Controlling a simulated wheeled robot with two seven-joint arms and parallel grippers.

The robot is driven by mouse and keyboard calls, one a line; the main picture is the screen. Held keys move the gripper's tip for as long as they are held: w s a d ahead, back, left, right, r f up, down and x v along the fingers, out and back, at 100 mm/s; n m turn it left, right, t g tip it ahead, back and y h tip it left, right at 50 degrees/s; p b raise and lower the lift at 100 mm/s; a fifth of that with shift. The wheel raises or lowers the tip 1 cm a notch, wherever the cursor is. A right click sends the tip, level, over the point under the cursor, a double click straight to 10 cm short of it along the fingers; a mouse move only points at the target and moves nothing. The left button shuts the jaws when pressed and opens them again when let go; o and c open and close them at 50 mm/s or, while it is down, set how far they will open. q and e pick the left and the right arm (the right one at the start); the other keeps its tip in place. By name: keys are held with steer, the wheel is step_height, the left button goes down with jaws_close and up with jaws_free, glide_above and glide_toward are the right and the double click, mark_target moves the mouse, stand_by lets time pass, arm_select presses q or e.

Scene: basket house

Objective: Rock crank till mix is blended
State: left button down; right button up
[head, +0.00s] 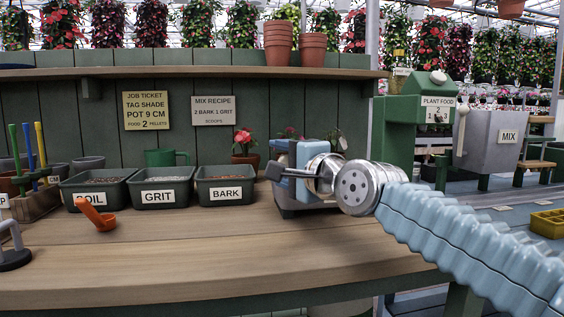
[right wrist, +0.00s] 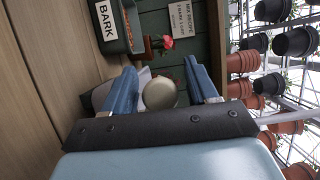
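The grey mix bin (head: 490,140) with its MIX label stands at the right, beyond the bench end. A pale upright crank handle (head: 462,128) shows at its left side, next to the green plant food dispenser (head: 438,85). My right gripper (head: 288,172) is over the bench, far left of the crank, near the bark tray. Its two blue fingers stand apart in the right wrist view (right wrist: 163,80). A pale round knob-like thing (right wrist: 159,93) shows between or beyond them; I cannot tell if they touch it. My left gripper is not in view.
Trays of soil (head: 98,187), grit (head: 160,188) and bark (head: 226,187) line the bench's back. An orange scoop (head: 96,214) lies before them. A potted red flower (head: 245,146) stands behind. The front of the wooden bench (head: 210,255) is clear. A yellow tray (head: 548,223) sits right.

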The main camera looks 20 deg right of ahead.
jaws_close()
steer(key=shift+d+r+m, duration=0.1)
steer(key=shift+r+m, duration=0.05)
steer(key=shift+m, duration=0.15)
steer(key=shift+o, duration=0.2)
jaws_free()
steer(key=shift+s, duration=0.1)
steer(key=s+d+b, duration=0.2)
steer(key=s, duration=1.1)
steer(key=shift+s, duration=0.3)
steer(key=shift+d, duration=0.1)
